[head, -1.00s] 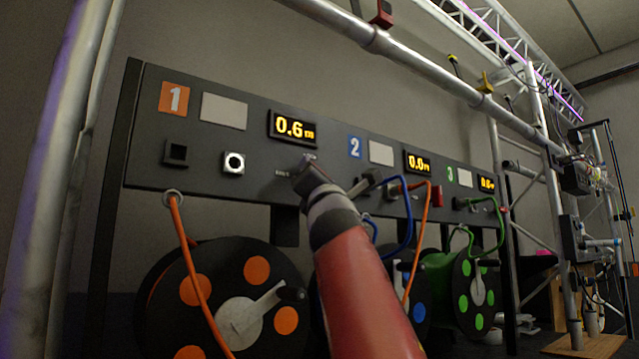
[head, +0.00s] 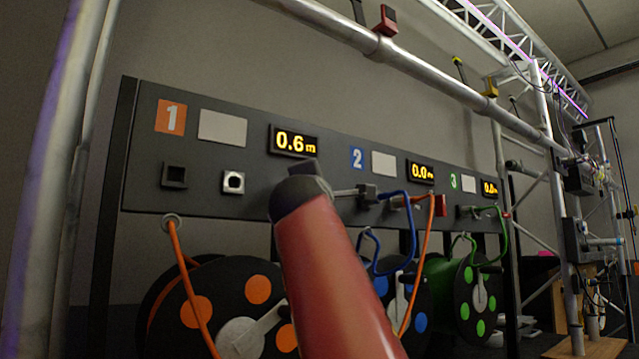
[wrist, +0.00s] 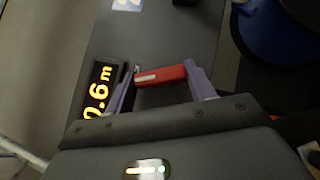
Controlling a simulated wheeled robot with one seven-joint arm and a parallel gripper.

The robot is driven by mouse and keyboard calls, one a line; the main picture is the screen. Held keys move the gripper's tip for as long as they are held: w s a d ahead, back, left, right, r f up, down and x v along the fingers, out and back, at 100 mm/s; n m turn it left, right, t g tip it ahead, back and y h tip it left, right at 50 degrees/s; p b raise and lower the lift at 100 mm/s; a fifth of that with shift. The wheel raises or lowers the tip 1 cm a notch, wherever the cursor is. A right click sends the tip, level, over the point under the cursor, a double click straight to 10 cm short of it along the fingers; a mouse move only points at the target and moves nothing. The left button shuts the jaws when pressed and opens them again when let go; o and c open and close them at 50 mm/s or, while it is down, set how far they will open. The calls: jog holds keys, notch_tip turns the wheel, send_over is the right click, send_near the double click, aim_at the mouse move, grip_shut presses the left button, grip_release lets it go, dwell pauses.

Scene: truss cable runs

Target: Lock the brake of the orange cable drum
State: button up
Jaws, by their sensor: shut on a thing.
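The orange cable drum (head: 258,289), black with orange discs, hangs under section 1 of the dark panel (head: 150,198). An orange cable (head: 186,270) comes from a panel hole and passes in front of it. The section 1 display (head: 293,141) reads 0.6 m and also shows in the wrist view (wrist: 98,92). A red brake lever (wrist: 160,75) with a white stripe lies between the purple fingers of my gripper (wrist: 159,70), which is shut on it just below the display. In the head view my arm hides the lever and fingers.
Sections 2 and 3 lie to the right, with a blue cable (head: 411,235), a green cable (head: 504,228) and a green drum (head: 465,300). A metal pipe (head: 440,80) runs above the panel. A pole (head: 50,180) stands at the left.

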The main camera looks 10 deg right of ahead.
dwell(0.3)
jog(key=o, duration=1)
jog(key=b+v, duration=0.4)
jog(key=v, duration=0.3)
jog(key=shift+s+a+b, duration=0.2)
jog(key=shift+s+b, duration=0.15)
jog(key=shift+b, duration=0.05)
jog(key=shift+c, duration=0.6)
